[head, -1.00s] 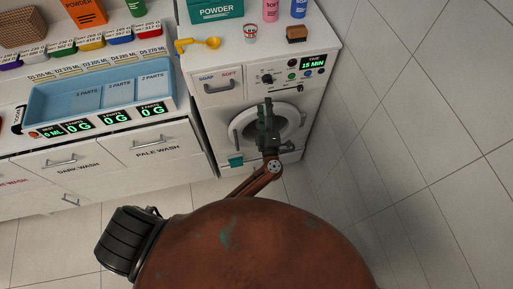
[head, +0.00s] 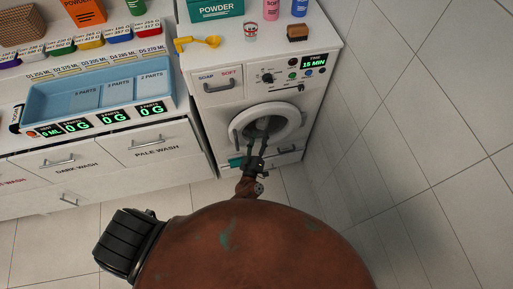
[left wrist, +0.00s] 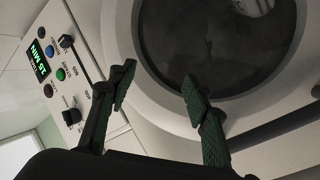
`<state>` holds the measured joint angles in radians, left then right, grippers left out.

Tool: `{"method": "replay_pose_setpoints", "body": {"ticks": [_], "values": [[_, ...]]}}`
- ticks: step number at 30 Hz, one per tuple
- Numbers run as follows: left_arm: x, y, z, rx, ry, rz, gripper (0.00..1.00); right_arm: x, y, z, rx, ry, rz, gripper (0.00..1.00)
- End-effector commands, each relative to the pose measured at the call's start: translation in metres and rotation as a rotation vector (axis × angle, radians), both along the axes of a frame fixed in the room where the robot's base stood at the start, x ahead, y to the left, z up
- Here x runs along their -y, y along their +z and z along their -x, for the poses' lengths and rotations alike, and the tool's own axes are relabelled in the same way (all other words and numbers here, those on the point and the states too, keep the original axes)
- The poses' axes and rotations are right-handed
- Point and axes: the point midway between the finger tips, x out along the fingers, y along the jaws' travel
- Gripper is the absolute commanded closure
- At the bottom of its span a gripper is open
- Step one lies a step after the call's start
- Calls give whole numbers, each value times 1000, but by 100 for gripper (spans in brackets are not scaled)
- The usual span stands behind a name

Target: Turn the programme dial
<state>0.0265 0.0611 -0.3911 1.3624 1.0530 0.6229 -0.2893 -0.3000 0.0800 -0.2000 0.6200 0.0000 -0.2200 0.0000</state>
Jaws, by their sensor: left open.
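The washing machine (head: 217,118) stands at the back with its control panel above a round door. The dark dial (head: 267,78) sits on the left part of the panel. In the left wrist view a black knob (left wrist: 71,117), likely the same dial, is at the left; its pointer setting cannot be read. My left gripper (head: 259,132) is open and empty, in front of the door and below the dial. In the left wrist view its fingers (left wrist: 158,74) are spread across the door rim, apart from the knob. My right gripper is not in view.
The display (head: 314,61) reads 15 MIN, with several buttons beside it. A second black knob (left wrist: 66,41) is near the display. A yellow scoop (head: 208,42), jar (head: 250,32) and brown block (head: 298,33) stand on top. Tiled wall is at right.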

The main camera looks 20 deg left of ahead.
Motion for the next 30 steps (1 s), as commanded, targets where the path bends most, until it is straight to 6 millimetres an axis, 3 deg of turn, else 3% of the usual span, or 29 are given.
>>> {"method": "replay_pose_setpoints", "body": {"ticks": [6,12,30], "values": [[-3,-39,14,-74,-42,-61,55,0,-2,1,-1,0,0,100],[-4,-61,24,-119,-70,-98,55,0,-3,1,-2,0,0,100],[-4,-69,28,-135,-79,-109,55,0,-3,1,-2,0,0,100]]}}
